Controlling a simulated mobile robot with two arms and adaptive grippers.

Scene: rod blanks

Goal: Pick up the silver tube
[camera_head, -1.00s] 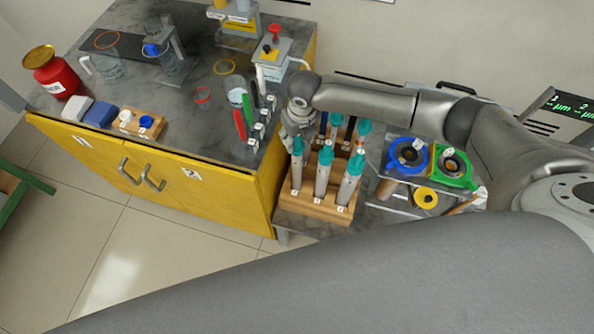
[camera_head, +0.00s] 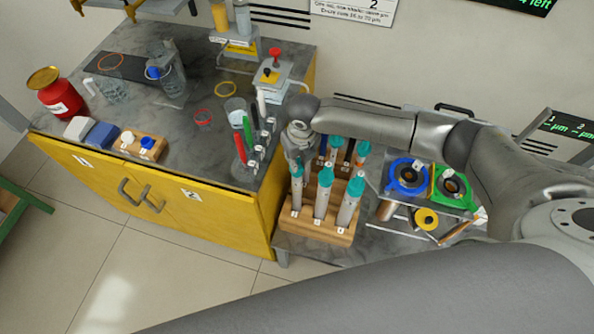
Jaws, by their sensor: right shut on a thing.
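Several silver tubes with teal caps stand upright in a wooden rack (camera_head: 318,229); three are in its front row: left (camera_head: 296,192), middle (camera_head: 321,197) and right (camera_head: 348,204). My right gripper (camera_head: 297,158) points down at the rack's left side, just above and behind the front-left tube's cap. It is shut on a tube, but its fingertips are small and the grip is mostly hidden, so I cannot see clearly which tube. Blue and dark rods (camera_head: 336,150) and another teal cap (camera_head: 363,148) show behind. My left gripper is out of view.
The dark-topped yellow cabinet (camera_head: 180,205) stands left of the rack, with red and green rods (camera_head: 247,130) near its edge. Blue (camera_head: 407,177) and green (camera_head: 452,187) ring fixtures stand right of the rack. My grey arm link crosses the bottom.

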